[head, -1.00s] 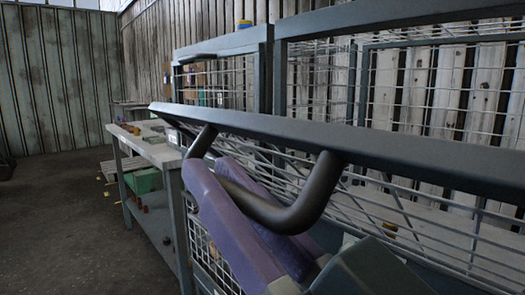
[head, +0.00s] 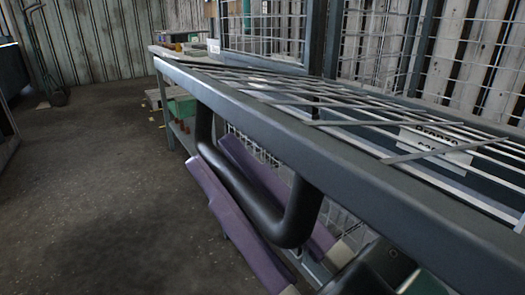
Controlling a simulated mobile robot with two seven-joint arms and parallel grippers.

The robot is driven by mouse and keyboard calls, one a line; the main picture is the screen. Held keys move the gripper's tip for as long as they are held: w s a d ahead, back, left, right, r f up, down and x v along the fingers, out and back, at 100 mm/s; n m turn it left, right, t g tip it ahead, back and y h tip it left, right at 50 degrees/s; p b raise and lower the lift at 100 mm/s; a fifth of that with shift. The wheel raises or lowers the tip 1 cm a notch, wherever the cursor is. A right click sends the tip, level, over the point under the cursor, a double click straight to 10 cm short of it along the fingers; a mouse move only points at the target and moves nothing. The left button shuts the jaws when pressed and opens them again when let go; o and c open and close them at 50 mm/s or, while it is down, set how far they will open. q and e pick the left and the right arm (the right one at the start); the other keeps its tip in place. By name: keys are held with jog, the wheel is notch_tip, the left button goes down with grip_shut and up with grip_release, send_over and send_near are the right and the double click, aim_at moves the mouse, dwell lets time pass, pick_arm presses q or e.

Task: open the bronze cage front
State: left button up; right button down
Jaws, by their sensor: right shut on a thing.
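The bronze cage front is a grey-framed wire mesh panel (head: 330,150), tilted well over so that its mesh shows from above. A white label (head: 437,145), apparently reading "Bronze cage", shows through or among the wires. A dark curved handle (head: 268,222) hangs under the panel's near edge. My right gripper (head: 212,155) has purple fingers, one on each side of the handle, and is shut on it. Part of the far finger is hidden behind the handle. My left gripper is not in view.
A workbench (head: 157,50) with small items on top and a green box (head: 182,107) below stands beyond the panel. Another upright mesh panel (head: 265,30) stands behind. A hand truck (head: 42,55) is by the far wall. The floor at left is clear.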

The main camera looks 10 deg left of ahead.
jog(key=shift+r, duration=0.1)
jog(key=c, duration=0.8)
grip_release()
jog(key=shift+c, duration=0.2)
jog(key=v, duration=1)
jog(key=shift+s, duration=0.1)
